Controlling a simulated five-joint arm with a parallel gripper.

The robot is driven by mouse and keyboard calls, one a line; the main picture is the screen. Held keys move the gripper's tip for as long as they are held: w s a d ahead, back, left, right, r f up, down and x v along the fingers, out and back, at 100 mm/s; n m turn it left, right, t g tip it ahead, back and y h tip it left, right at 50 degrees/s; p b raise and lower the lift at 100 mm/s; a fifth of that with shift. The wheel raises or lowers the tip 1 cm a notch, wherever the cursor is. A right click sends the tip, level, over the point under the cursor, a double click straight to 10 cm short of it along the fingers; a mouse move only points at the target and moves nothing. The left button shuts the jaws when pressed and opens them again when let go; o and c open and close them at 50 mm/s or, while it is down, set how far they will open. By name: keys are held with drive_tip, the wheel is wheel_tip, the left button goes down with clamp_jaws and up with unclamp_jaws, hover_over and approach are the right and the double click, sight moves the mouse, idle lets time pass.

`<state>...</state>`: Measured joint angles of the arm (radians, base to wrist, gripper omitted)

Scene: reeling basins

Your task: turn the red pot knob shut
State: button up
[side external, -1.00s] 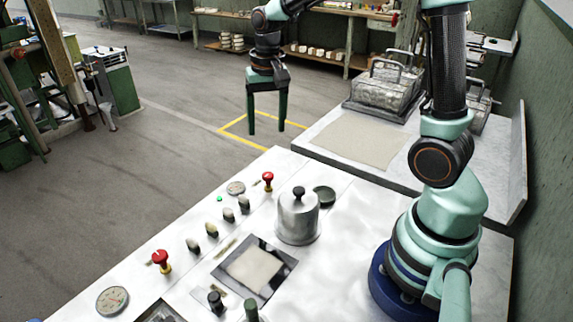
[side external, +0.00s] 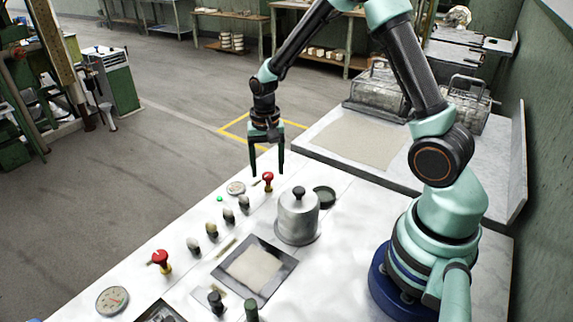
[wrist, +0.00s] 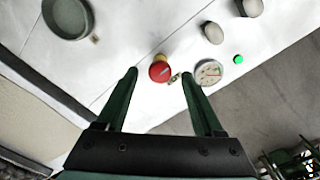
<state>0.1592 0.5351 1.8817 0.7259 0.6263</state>
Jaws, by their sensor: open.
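A red knob (side external: 267,177) with a yellow base stands on the white panel, behind and left of the lidded metal pot (side external: 297,218). In the wrist view this red knob (wrist: 160,68) shows from above with a pale line across its top. My gripper (side external: 268,171) is open and points down at this knob, its fingers on either side in the picture. In the wrist view my gripper (wrist: 160,73) has nothing between its fingers but the knob beyond the tips. I see no contact, and the exact height is hard to judge. A second red knob (side external: 161,259) stands nearer the camera.
Several dark-and-grey knobs (side external: 229,216) form a row along the panel. A dark round dish (side external: 324,196) lies beside the pot, and a square basin (side external: 254,270) is in front.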

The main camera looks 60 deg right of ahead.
drive_tip(key=shift+f, duration=0.65)
clamp_jaws()
